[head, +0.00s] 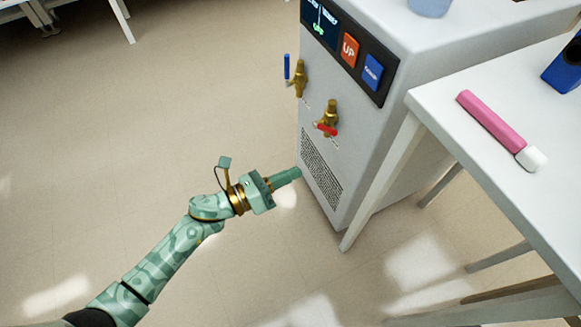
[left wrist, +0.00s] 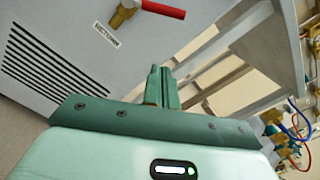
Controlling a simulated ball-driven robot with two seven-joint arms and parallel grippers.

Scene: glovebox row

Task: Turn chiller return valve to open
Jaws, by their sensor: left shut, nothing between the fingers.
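The chiller (head: 362,110) is a grey box with a dark front panel. Two brass valves sit on its front. The upper-left valve (head: 299,77) has a blue handle (head: 287,66) standing upright. The lower-right valve (head: 329,116) has a red handle (head: 327,129) lying crosswise; the small labels are unreadable in the head view. The red handle (left wrist: 163,9) also shows at the top of the left wrist view, above a blurred label. My left gripper (head: 297,174) is shut and empty, below and left of the red-handled valve, near the vent slots. My right gripper is not in view.
A white table (head: 450,108) stands right of the chiller, bearing a pink bar with a white end (head: 500,128) and a blue object (head: 566,68). Its leg (head: 382,180) stands beside the chiller's front. Open floor (head: 150,120) lies left of the chiller.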

